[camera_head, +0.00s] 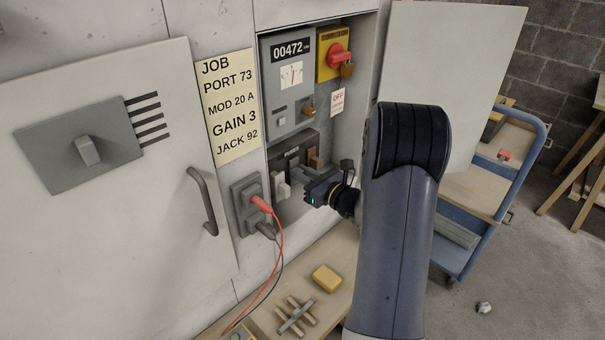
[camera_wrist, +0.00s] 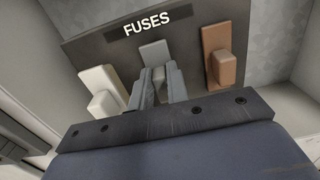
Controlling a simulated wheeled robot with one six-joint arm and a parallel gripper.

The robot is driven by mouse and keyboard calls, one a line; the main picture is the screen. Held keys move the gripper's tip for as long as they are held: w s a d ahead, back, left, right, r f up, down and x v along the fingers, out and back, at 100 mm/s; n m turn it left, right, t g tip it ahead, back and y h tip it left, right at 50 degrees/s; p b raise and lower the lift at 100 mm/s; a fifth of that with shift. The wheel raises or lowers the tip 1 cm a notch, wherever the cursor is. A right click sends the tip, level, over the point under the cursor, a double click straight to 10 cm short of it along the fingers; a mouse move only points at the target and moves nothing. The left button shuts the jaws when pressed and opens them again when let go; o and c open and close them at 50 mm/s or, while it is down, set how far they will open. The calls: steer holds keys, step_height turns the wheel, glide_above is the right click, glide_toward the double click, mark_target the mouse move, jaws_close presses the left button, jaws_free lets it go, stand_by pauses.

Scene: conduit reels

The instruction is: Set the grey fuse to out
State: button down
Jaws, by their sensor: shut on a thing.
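The black fuse panel, labelled FUSES (camera_wrist: 157,24), sits low in the open cabinet bay. In the wrist view a white fuse (camera_wrist: 103,95) is at left, the grey fuse (camera_wrist: 155,51) in the middle and a brown fuse (camera_wrist: 218,65) at right. My gripper (camera_wrist: 161,78) has one finger on each side of the grey fuse's lower part and is shut on it. In the head view my gripper (camera_head: 304,184) reaches into the bay between the white fuse (camera_head: 281,186) and brown fuse (camera_head: 314,161). The grey fuse is hard to make out there.
Left are a socket block (camera_head: 246,200) with red and black leads and a door handle (camera_head: 203,200). A blue cart (camera_head: 500,200) stands right.

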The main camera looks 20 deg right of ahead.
steer(key=shift+v, duration=1.05)
steer(key=c, duration=1.4)
jaws_free()
steer(key=shift+o, duration=0.2)
steer(key=v, duration=1)
steer(key=shift+s+d+b, duration=0.15)
steer(key=shift+s+b, duration=0.2)
steer(key=shift+w, duration=0.1)
